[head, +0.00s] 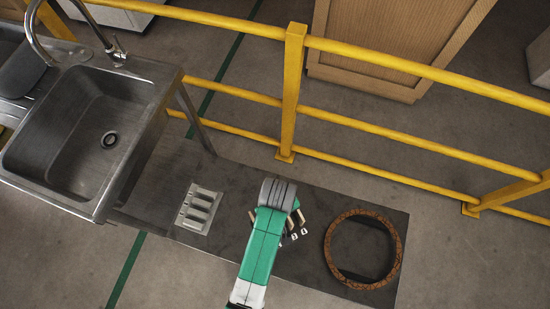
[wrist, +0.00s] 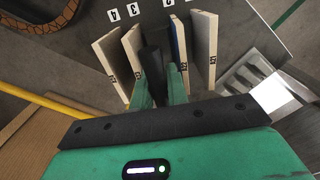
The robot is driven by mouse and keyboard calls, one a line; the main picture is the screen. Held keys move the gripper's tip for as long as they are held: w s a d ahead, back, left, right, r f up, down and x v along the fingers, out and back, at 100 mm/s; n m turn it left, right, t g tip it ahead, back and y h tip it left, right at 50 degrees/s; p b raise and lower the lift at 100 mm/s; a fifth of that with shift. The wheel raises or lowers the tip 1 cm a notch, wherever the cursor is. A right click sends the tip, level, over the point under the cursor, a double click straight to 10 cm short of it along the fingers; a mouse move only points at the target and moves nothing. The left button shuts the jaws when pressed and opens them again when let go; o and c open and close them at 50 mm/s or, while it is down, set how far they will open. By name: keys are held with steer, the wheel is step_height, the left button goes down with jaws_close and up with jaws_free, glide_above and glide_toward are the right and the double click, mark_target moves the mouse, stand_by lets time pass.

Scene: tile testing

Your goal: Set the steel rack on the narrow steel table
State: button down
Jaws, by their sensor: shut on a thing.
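My gripper (head: 277,196) is over the middle of the dark narrow table (head: 250,175). In the wrist view my gripper (wrist: 160,90) is shut on a dark upright bar (wrist: 153,45) with cream and blue-edged tiles (wrist: 112,65) upright on both sides. The bar looks like the middle handle of the steel rack, whose body is mostly hidden by the tiles and my fingers. White number labels (head: 303,232) show at its edge. I cannot tell whether the rack touches the tabletop.
A light metal slotted piece (head: 200,208) lies left on the table. A brown-rimmed ring (head: 329,250) lies at its right. A steel sink (head: 155,75) stands at the left, and a yellow railing (head: 290,95) runs behind. Bare tabletop lies between the slotted piece and my gripper.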

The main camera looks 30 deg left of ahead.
steer(key=shift+w+a, duration=0.1)
steer(key=shift+w, duration=0.3)
steer(key=shift+w+f, duration=0.1)
steer(key=shift+f, duration=0.2)
steer(key=shift+f+b, duration=0.55)
steer(key=shift+f, duration=0.95)
steer(key=c, duration=1.4)
jaws_free()
step_height(320, 180, up, 12)
steer(key=p, duration=0.3)
